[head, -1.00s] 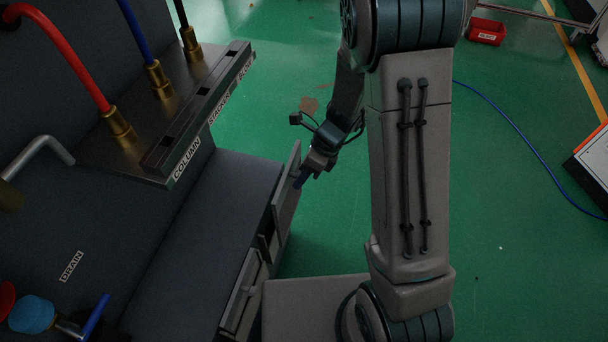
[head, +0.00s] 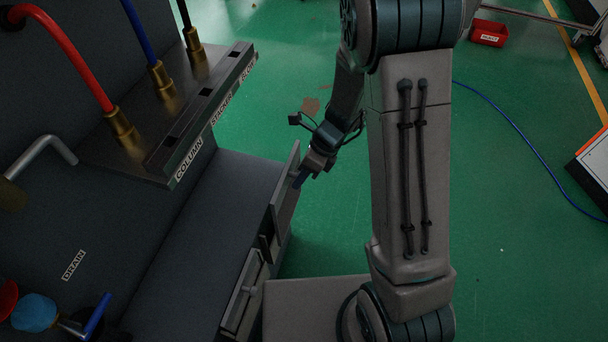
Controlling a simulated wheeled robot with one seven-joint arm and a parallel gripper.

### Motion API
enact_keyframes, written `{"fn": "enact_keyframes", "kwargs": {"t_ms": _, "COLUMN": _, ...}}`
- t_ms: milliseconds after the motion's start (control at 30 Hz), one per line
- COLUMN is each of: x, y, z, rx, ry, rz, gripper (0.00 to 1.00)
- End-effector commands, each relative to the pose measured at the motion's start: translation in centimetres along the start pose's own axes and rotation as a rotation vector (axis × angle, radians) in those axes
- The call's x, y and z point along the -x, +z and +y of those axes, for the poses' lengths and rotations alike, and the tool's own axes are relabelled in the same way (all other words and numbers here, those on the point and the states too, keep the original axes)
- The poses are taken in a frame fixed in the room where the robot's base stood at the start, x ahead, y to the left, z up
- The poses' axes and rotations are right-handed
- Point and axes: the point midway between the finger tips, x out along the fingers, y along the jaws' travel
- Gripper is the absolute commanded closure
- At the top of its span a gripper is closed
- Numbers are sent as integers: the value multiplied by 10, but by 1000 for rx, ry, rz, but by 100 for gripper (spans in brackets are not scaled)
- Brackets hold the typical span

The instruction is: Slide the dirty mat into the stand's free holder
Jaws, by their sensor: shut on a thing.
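My gripper (head: 303,174) is at the right side of the dark machine in the head view, small and partly dark. It is shut on a small dark-blue piece (head: 299,181) beside the upper end of a grey upright panel (head: 284,198). I cannot tell whether this piece is fixed to the panel. I cannot make out a dirty mat, a stand or a free holder in this view.
The dark machine (head: 180,235) fills the left, with a labelled ledge (head: 200,135) jutting out above its lower surface. A second grey front (head: 240,298) sits below the panel. A red bin (head: 488,33) and a blue cable (head: 530,145) lie on the open green floor.

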Motion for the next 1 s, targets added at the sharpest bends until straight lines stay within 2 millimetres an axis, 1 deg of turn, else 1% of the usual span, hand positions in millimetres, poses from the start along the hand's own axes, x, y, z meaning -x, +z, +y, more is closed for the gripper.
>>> {"fn": "enact_keyframes", "kwargs": {"t_ms": 1000, "x": -15, "y": 38, "z": 0, "rx": 0, "ry": 1, "rz": 0, "gripper": 100}}
